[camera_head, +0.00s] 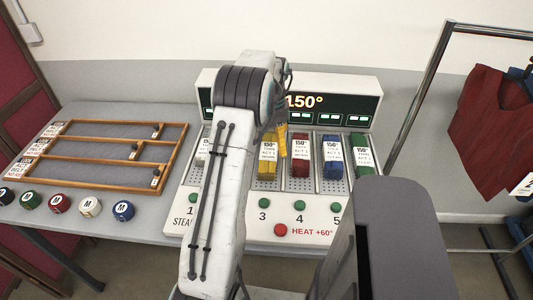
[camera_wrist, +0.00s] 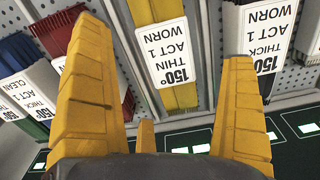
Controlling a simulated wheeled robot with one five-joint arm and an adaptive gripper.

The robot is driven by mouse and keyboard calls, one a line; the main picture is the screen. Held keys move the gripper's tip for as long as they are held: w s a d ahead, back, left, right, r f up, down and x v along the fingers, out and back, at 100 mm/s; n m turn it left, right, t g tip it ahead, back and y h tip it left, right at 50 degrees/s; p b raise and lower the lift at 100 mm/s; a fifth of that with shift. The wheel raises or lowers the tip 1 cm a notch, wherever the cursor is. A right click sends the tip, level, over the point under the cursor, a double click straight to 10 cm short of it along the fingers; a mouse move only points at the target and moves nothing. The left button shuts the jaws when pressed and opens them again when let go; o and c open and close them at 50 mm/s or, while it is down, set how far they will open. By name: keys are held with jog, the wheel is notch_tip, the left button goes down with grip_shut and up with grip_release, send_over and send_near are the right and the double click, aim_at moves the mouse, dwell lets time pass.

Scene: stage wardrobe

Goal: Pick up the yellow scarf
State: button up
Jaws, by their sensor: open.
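The yellow scarf (camera_head: 267,173) lies folded in a slot of the steamer above button 3, partly behind my arm in the head view. In the wrist view the yellow scarf (camera_wrist: 181,98) shows between my fingers with a white tag reading 150°, THIN, ACT 1, WORN. My gripper (camera_wrist: 163,41) is open, with one yellow finger to each side of the scarf in the picture and nothing held. In the head view my gripper (camera_head: 283,140) is at the slot's upper end; I cannot tell whether it touches the scarf.
Red (camera_head: 300,171), blue (camera_head: 333,170) and green (camera_head: 362,168) garments fill the slots to the right. A wooden rack (camera_head: 115,122) and several round M-marked pieces (camera_head: 90,207) are at left. A metal rail (camera_head: 425,90) with a red garment (camera_head: 490,120) stands at right.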

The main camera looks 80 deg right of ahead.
aim_at(273, 151)
jog(key=shift+f+p, duration=0.35)
jog(key=shift+f, duration=2.2)
jog(key=shift+c, duration=0.5)
jog(key=c, duration=1.1)
jog(key=shift+r, duration=0.1)
